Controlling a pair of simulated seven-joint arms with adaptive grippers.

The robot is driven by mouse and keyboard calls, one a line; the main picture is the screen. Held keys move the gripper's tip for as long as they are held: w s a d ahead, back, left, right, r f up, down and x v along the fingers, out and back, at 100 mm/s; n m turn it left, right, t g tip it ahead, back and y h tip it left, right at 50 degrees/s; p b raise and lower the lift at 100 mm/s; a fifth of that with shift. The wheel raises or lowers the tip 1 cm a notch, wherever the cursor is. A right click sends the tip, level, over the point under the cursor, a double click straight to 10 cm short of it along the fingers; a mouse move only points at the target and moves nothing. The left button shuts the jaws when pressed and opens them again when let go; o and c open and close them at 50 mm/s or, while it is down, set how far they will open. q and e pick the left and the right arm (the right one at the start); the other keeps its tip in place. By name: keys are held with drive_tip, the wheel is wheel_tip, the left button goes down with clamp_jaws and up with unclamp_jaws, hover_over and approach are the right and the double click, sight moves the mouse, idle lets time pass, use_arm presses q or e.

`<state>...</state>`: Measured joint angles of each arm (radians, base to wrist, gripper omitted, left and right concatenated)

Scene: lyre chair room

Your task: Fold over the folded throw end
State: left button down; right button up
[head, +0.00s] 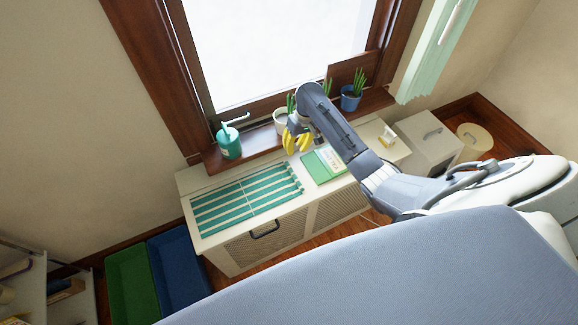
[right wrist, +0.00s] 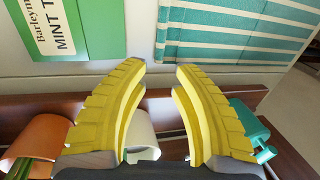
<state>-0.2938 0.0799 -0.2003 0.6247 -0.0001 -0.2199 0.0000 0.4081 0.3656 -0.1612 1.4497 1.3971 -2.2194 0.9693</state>
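The throw (head: 225,206) is a teal-and-white striped cloth lying flat on top of the white cabinet (head: 192,183). A thin line crosses its stripes near the middle; I cannot tell how many layers lie there. It also shows at the upper right of the right wrist view (right wrist: 225,35). My right gripper (head: 297,140) has yellow fingers and hangs above the back of the cabinet, right of the throw's far right corner and apart from it. In the right wrist view its fingers (right wrist: 160,75) are spread with nothing between them. My left gripper is not in view.
A green-and-white box (head: 322,165) lies right of the throw; it also shows in the wrist view (right wrist: 75,28). On the sill behind stand a teal watering can (head: 229,143), a white pot (head: 280,122) and a blue pot (head: 350,101). Green (head: 130,285) and blue (head: 180,275) bins stand left.

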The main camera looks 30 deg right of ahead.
sight(290, 166)
drive_tip(key=f, duration=0.3)
drive_tip(key=a+f, duration=0.1)
drive_tip(key=f, duration=0.3)
drive_tip(key=a+f, duration=0.1)
drive_tip(key=f, duration=0.3)
drive_tip(key=shift+a, duration=0.15)
clamp_jaws()
